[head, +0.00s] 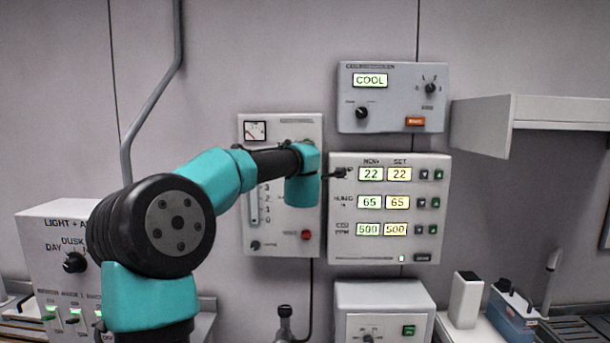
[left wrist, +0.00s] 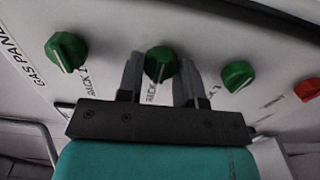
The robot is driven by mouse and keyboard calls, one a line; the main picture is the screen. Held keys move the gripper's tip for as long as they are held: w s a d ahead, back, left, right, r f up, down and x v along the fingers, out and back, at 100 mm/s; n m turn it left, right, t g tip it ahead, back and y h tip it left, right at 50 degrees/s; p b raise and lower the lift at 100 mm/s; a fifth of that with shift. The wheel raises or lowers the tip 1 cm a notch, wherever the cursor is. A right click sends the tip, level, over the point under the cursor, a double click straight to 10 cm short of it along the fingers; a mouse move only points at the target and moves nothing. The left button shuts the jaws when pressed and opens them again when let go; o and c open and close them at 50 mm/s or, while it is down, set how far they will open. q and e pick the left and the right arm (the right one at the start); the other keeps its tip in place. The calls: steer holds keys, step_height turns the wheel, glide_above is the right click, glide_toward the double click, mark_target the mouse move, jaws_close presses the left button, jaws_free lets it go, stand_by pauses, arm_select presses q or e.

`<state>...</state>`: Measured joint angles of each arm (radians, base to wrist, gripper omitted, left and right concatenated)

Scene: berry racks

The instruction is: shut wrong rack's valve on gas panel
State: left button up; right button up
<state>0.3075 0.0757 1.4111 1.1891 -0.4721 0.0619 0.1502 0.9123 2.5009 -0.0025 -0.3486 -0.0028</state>
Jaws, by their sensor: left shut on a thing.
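The gas panel (head: 278,226) hangs on the wall in the middle of the head view, partly covered by my left arm. In the left wrist view, the panel face (left wrist: 205,50) carries a row of three green valve knobs and a red knob (left wrist: 307,90). My left gripper (left wrist: 160,76) is shut on the middle green knob (left wrist: 159,60). A label beside it starts with RACK; its number is unclear. The first green knob (left wrist: 66,50) and the third green knob (left wrist: 237,75) stand free on either side. The head view hides the fingers and green knobs behind my arm.
A climate panel (head: 388,240) with lit readouts is close to the right of the gas panel. A cooling box (head: 390,118) is above it. A light panel (head: 45,225) stands at left. A white shelf (head: 525,110) juts out at right.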

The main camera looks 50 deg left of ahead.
stand_by(0.3)
arm_select(q)
steer(key=o, duration=0.9)
steer(key=v, duration=1.7)
steer(key=shift+s+d+r, duration=0.1)
steer(key=shift+s+d, duration=0.05)
steer(key=shift+d, duration=0.05)
